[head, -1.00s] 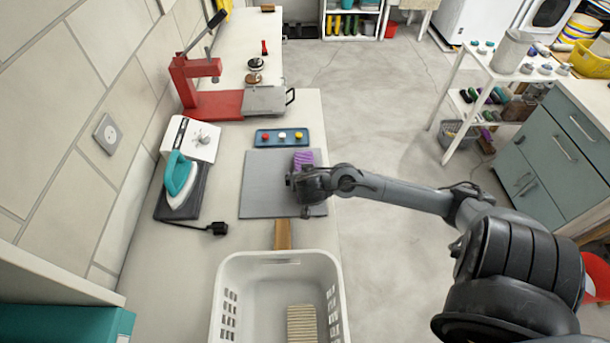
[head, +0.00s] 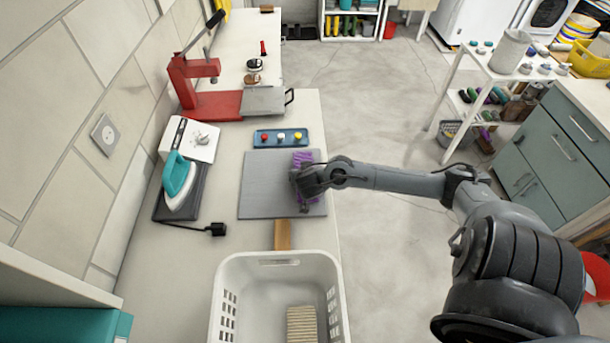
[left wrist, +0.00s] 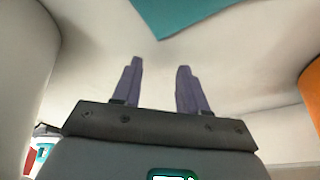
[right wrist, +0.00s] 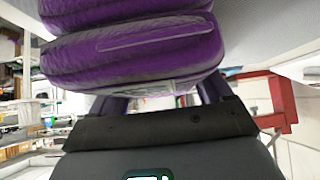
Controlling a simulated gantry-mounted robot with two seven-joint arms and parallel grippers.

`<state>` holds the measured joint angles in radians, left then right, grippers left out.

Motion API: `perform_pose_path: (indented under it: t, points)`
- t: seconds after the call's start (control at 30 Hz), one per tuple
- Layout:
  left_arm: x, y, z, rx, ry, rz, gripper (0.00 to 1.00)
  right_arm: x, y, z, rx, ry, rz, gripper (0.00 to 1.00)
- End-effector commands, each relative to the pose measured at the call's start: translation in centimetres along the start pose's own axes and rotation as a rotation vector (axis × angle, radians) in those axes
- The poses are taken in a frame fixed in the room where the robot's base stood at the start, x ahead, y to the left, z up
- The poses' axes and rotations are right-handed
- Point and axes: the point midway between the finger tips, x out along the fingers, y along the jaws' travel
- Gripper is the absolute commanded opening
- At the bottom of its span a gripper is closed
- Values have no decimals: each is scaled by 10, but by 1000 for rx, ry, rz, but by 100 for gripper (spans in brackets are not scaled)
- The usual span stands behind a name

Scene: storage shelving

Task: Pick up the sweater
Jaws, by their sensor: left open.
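The purple folded sweater (head: 304,158) is at the right side of a grey board (head: 262,185), partly hidden by my right gripper (head: 302,195). In the right wrist view the sweater (right wrist: 140,45) fills the upper left as thick purple folds. It covers the tips of the right gripper's fingers, whose lower parts stand apart; I cannot tell whether they pinch the cloth or whether the sweater is clear of the board. My left gripper (left wrist: 158,80) is open and empty in the left wrist view and is not in the head view.
A white basket (head: 273,258) holding a beige ribbed item (head: 301,325) stands at the front. An iron (head: 178,180) with a plug lies left of the board. A blue tray (head: 262,138) with small knobs is behind the board. Open floor lies to the right.

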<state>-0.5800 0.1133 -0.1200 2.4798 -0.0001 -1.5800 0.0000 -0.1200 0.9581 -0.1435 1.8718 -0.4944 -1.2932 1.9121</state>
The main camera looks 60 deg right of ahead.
Motion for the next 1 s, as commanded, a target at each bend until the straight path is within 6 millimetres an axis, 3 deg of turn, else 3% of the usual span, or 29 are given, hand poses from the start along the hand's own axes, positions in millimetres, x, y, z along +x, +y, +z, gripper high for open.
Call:
perform_pose_path:
  t: [0.03, 0.2, 0.3, 0.77, 1.0]
  points:
    - [0, 0, 0, -1, 0, 1, 43, 0, 0, 0, 0, 0, 0, 71]
    - [0, 0, 0, -1, 0, 1, 43, 0, 0, 0, 0, 0, 0, 45]
    - [0, 0, 0, -1, 0, 0, 43, 0, 0, -1, 1, 1, 0, 34]
    - [-4, -3, -1, 11, -1, -9, 43, -8, -1, -7, 2, -1, -2, 34]
    - [-16, -3, -5, 10, -1, -8, 43, -34, 0, -32, 8, -2, -2, 34]
